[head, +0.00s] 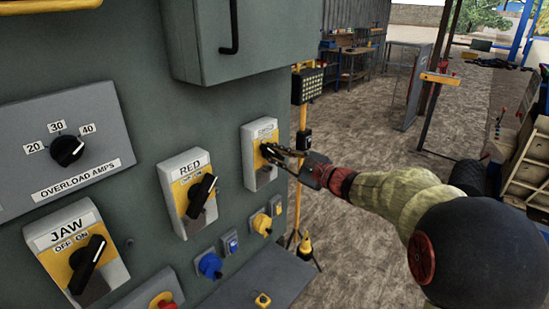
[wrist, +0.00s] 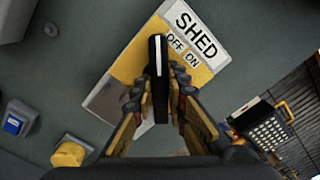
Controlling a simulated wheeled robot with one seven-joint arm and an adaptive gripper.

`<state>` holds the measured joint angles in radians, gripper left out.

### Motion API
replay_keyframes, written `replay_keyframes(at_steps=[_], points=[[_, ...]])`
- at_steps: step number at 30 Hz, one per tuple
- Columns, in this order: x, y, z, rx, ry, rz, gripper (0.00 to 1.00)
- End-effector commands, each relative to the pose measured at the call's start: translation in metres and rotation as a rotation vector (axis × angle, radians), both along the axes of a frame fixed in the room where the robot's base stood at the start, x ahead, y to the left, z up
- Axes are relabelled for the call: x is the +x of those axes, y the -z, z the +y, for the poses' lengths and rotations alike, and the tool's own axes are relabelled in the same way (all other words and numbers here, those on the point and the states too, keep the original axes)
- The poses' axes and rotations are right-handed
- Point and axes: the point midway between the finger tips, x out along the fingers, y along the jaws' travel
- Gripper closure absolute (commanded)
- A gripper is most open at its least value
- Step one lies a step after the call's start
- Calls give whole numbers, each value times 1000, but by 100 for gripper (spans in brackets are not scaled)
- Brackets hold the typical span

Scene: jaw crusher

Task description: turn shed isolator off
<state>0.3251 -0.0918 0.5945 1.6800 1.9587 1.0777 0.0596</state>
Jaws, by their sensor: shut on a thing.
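The shed isolator is a light box with a yellow plate (head: 263,133) on the grey cabinet in the head view; its plate (wrist: 130,62) fills the middle of the wrist view. Its label (wrist: 194,30) reads SHED, with OFF and ON below. The black handle (wrist: 158,60) stands between my fingers. Its white-marked end points to the OFF side of the plate. My gripper (wrist: 159,84) is shut on this handle, one finger on each side. In the head view my gripper (head: 285,154) reaches the isolator from the right and partly hides the handle.
The RED isolator (head: 192,190) and JAW isolator (head: 78,250) sit to the left, handles towards ON. A lamp on a yellow stand (head: 308,86) is close behind. Open floor lies to the right.

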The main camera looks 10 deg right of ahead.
Motion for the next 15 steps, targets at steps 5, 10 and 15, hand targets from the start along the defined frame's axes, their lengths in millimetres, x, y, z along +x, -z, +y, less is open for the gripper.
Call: replay_keyframes(at_steps=[5, 10, 15], points=[[0, 3, 0, -2, 0, 3, 100], [0, 3, 0, -2, 0, 3, 83], [0, 2, 0, -2, 0, 2, 73]])
